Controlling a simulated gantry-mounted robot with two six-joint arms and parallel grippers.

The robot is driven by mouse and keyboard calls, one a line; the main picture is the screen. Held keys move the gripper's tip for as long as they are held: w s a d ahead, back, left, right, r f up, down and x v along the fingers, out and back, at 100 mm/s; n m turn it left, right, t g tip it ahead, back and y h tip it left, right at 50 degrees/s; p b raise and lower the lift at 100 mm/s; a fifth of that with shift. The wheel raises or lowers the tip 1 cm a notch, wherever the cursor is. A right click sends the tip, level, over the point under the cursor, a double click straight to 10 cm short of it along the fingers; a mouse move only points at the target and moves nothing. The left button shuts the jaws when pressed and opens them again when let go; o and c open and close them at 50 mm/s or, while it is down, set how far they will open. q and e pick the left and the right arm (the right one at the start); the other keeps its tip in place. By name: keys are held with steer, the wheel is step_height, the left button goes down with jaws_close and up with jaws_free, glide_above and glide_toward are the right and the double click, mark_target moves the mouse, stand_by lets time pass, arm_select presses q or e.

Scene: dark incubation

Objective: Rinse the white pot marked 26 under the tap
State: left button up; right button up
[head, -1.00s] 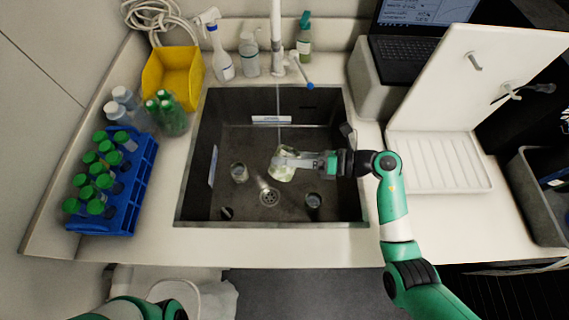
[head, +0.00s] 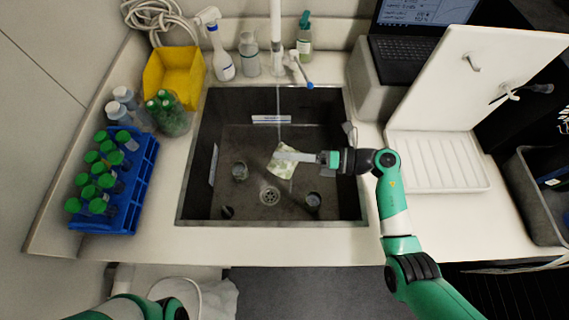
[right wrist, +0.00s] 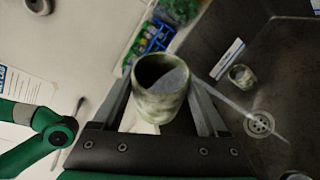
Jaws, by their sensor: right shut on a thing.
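My right gripper (head: 284,156) is shut on a pale pot with green stains (head: 283,168) and holds it tilted inside the sink. The pot (right wrist: 160,90) sits between both fingers in the right wrist view, its dark open mouth showing. No number is legible on it. The tap (head: 276,45) stands at the back of the sink. A thin water stream (head: 279,115) runs down from it to the pot's upper edge in the head view. I cannot tell whether water enters the pot. My left gripper is out of view; only my left arm shows at the lower left.
A blue rack (head: 147,180) of green-capped tubes and a yellow bin (head: 172,75) stand left. A white ribbed tray (head: 440,165) lies right.

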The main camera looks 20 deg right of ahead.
steer(key=shift+w+d+r+m+y, duration=0.1)
steer(key=shift+r+m+y, duration=0.25)
steer(key=shift+m, duration=0.35)
steer(key=shift+f, duration=0.1)
steer(key=shift+w+d+r+m+y, duration=0.1)
steer(key=shift+d+r+m+y, duration=0.1)
steer(key=shift+m+y, duration=0.45)
steer(key=shift+m, duration=0.35)
steer(key=shift+w+d+r+m+t, duration=0.1)
steer(key=shift+r+m+t, duration=0.1)
steer(key=shift+m+t, duration=0.4)
